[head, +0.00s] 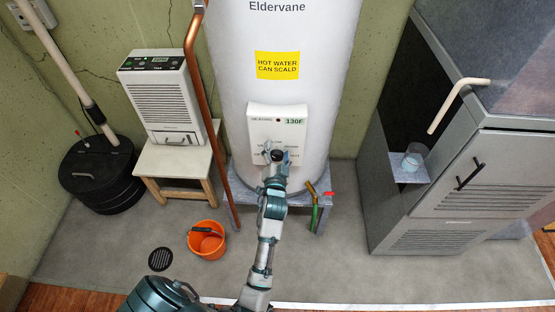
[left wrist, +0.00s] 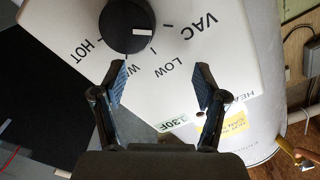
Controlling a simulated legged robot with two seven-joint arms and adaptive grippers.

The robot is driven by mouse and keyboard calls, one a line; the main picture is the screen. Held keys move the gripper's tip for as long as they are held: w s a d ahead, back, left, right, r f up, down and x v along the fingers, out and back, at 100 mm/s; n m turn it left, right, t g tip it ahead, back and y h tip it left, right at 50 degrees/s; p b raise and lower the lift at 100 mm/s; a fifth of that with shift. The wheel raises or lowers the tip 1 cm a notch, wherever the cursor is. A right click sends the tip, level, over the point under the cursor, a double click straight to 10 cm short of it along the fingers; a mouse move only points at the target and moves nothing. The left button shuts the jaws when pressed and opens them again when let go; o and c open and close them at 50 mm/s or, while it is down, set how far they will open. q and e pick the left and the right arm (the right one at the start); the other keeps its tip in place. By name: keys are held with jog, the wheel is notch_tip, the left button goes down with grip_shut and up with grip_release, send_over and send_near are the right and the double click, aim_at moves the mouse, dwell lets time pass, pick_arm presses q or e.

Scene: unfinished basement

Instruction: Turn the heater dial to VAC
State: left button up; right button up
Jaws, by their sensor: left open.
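The heater dial (left wrist: 127,25) is a black round knob with a white mark, on the heater's white control panel (left wrist: 240,50). In the left wrist view its mark points right, toward the VAC side; exact alignment with the VAC tick is hard to tell. LOW, a partly hidden W label and HOT are printed around the knob. My left gripper (left wrist: 164,78) is open and empty, its fingertips short of the dial in that picture. In the head view the left gripper (head: 277,154) is in front of the panel (head: 263,113) and covers part of its lettering.
The white tank (head: 235,60) stands on a grey stand (head: 312,200). A copper pipe (head: 195,80) runs down its left side. A dehumidifier (head: 165,95) on a stool and an orange bucket (head: 207,246) are left. A grey cabinet (head: 470,180) is right.

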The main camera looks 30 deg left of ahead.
aim_at(278, 135)
pick_arm(q)
notch_tip(278, 135, up, 4)
jog(key=shift+r, duration=0.2)
dwell(0.4)
